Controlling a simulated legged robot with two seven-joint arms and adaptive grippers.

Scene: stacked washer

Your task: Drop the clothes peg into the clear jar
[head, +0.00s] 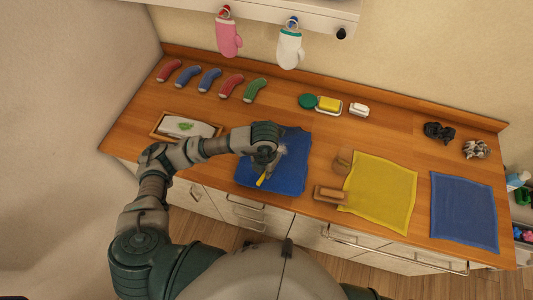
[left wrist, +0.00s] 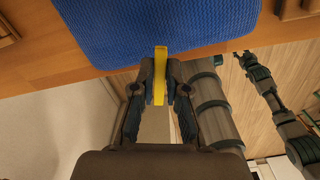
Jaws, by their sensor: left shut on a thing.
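My left gripper (head: 266,172) is shut on a yellow clothes peg (head: 261,181), held above the front part of the left blue cloth (head: 287,178). In the left wrist view the peg (left wrist: 160,75) stands upright in the picture between the two fingertips (left wrist: 161,88). A small round, see-through-looking thing (head: 342,162), which seems to be the clear jar, stands on the counter to the right of the left blue cloth. It is apart from the gripper.
A wooden block or brush (head: 330,194) lies in front of the jar, by the yellow cloth (head: 380,192). Another blue cloth (head: 463,212) lies farther right. A wooden tray (head: 158,126) is at left. Several socks (head: 209,80) and soap items (head: 328,104) lie along the back.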

